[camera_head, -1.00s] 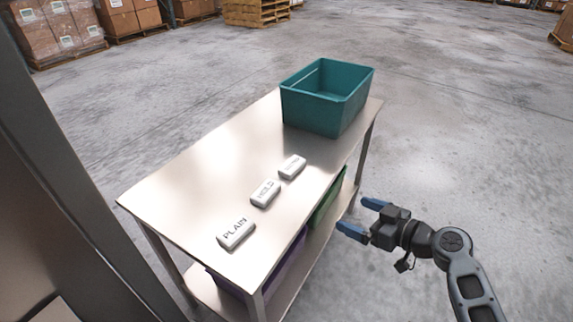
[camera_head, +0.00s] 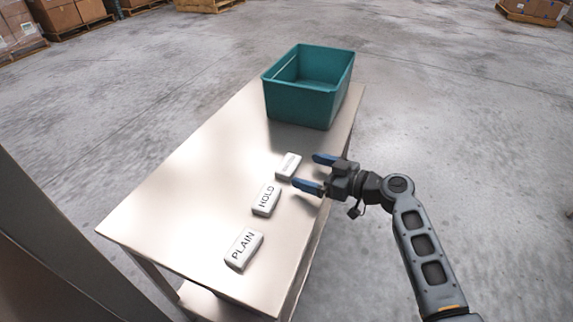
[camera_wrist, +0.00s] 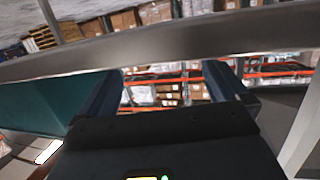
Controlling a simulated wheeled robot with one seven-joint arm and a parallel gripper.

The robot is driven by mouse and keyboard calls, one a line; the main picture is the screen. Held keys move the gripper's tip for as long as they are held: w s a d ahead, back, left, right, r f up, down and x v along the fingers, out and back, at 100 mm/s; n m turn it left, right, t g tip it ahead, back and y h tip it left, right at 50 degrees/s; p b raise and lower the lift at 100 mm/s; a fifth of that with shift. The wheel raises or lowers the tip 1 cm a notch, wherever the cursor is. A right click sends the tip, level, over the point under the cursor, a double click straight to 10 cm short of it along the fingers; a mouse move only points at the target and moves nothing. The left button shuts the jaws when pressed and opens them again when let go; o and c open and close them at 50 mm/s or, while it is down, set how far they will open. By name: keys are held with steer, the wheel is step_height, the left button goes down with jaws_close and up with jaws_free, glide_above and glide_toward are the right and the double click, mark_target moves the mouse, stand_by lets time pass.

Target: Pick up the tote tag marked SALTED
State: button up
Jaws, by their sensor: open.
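Three pale block-shaped tags lie in a row on the metal table. The near one reads PLAIN (camera_head: 244,249) and the middle one reads HOLD (camera_head: 266,199). The far tag (camera_head: 288,165) has lettering too faint to read; no tag clearly reads SALTED. My gripper (camera_head: 305,170) is open and empty, just right of the far tag, its blue fingers pointing left over the table's right side. I cannot tell its height above the table. In the wrist view, my gripper (camera_wrist: 164,80) shows its two fingers apart with no tag between them.
The metal table (camera_head: 180,190) has clear space left of the tags. A teal tote (camera_head: 300,103) stands at its far end and also shows at left in the wrist view (camera_wrist: 60,98). Concrete floor is open around the table; boxes on pallets (camera_head: 70,14) are far back.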

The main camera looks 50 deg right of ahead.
mark_target(295, 166)
steer(key=p+x, duration=0.1)
steer(key=x, duration=0.4)
steer(key=shift+w+f, duration=0.1)
steer(key=c, duration=0.7)
